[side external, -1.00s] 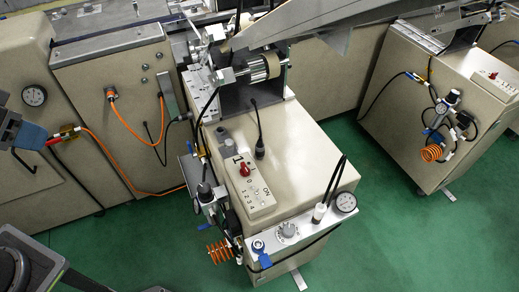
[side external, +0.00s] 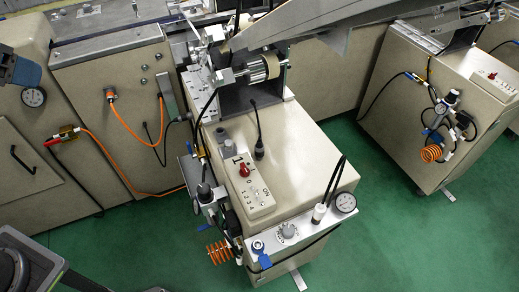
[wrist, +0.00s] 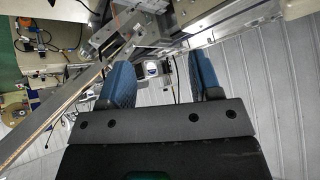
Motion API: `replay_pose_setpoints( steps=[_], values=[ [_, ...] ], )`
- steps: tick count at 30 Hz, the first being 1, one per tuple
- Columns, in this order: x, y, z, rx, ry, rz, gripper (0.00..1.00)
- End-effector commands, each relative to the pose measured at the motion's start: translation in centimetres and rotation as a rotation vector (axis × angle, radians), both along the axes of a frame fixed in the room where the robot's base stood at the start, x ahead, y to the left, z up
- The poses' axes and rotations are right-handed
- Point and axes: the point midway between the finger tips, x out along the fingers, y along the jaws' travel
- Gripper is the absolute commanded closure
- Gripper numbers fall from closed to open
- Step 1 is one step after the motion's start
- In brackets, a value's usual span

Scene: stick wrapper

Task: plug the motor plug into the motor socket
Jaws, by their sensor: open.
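No part is labelled as the motor plug or socket, so I cannot tell for certain which they are. A black plug-like connector (side external: 259,152) with a black cable lies on the beige machine top. A small grey round fitting (side external: 221,134) sits on the same top, left of it. At the left, a red connector (side external: 52,142) meets a yellow-and-black block (side external: 68,131) with an orange cable. My gripper (side external: 22,70) is at the upper left edge, above and apart from the red connector. In the wrist view its blue fingers (wrist: 163,78) are apart, with nothing held between them.
A switch panel with a red knob (side external: 245,188) is on the machine top. An orange coiled hose (side external: 221,251) hangs at the machine's lower left. Green floor (side external: 130,245) lies open in front.

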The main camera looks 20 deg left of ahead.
Motion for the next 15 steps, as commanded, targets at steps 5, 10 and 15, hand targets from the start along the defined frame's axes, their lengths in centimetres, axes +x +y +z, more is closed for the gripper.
replay_pose_setpoints(
  steps=[5, 10, 15],
  values=[
    [5.9, 0.9, 3.2, 0.088, -0.238, 0.028, 0.42],
    [12.7, -1.0, 7.3, 0.113, -0.529, -0.073, 0.42],
    [18.3, -6.0, 9.8, 0.048, -0.725, -0.314, 0.42]
  ],
)
